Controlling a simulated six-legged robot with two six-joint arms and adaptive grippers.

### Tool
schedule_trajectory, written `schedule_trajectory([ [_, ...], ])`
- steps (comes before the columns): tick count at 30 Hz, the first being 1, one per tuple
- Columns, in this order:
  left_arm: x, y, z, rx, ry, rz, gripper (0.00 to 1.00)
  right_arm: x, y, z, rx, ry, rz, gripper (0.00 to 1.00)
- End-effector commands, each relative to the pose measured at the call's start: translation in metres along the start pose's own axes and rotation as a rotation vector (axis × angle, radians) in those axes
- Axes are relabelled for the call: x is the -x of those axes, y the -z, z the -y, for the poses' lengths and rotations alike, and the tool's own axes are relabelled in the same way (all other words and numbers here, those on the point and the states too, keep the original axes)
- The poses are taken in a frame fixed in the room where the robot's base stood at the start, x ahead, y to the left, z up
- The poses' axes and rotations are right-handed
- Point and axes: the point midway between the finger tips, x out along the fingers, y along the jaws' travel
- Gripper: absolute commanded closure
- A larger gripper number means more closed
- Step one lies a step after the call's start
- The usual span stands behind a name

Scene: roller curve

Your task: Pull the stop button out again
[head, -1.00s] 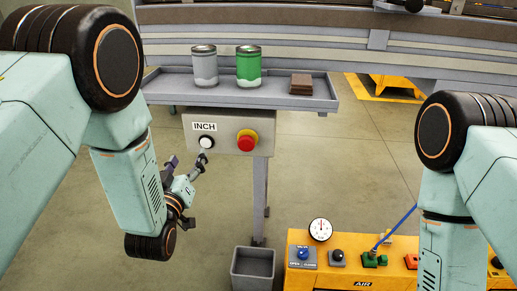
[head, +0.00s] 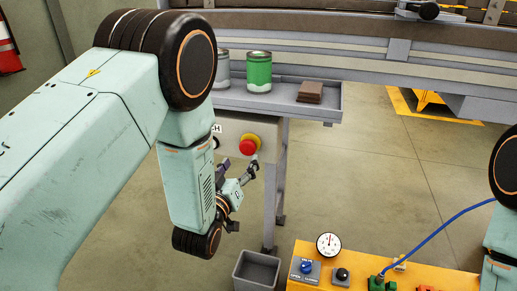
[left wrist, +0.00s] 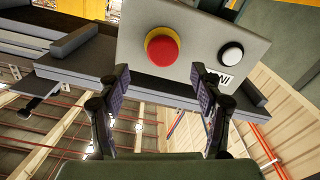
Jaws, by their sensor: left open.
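The red stop button (head: 247,147) sits on a yellow collar on the front of the grey control box (head: 231,129). In the left wrist view the red button (left wrist: 162,48) faces me between and just beyond the fingertips. My left gripper (head: 241,164) is open just below and in front of the button in the head view. In the left wrist view its two fingers (left wrist: 162,82) stand wide apart with nothing between them. I cannot tell whether the button is pressed in. My right arm shows at the right edge, but its gripper is out of view.
A white button (left wrist: 232,55) sits beside the red one. Above the box, a grey shelf (head: 330,100) holds a green can (head: 258,72), a grey can and brown plates (head: 310,92). A grey bin (head: 256,270) and yellow air panel (head: 440,257) stand below.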

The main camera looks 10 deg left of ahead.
Motion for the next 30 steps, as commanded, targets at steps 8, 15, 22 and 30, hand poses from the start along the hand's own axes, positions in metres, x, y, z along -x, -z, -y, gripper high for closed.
schedule_trajectory([
  [8,-0.026,0.001,0.005,0.001,0.0,-0.005,0.34,-0.007,0.0,0.0,0.001,0.0,-0.001,1.0],
  [15,-0.062,0.001,0.006,0.0,0.0,-0.003,0.34,-0.016,0.0,0.0,0.001,0.0,0.0,1.0],
  [22,-0.077,0.001,0.003,-0.001,0.0,0.0,0.34,-0.019,0.0,0.0,0.001,0.0,0.0,1.0],
  [30,-0.079,0.0,0.001,0.0,-0.001,0.001,0.35,-0.018,0.0,0.0,0.001,0.0,0.0,1.0],
])
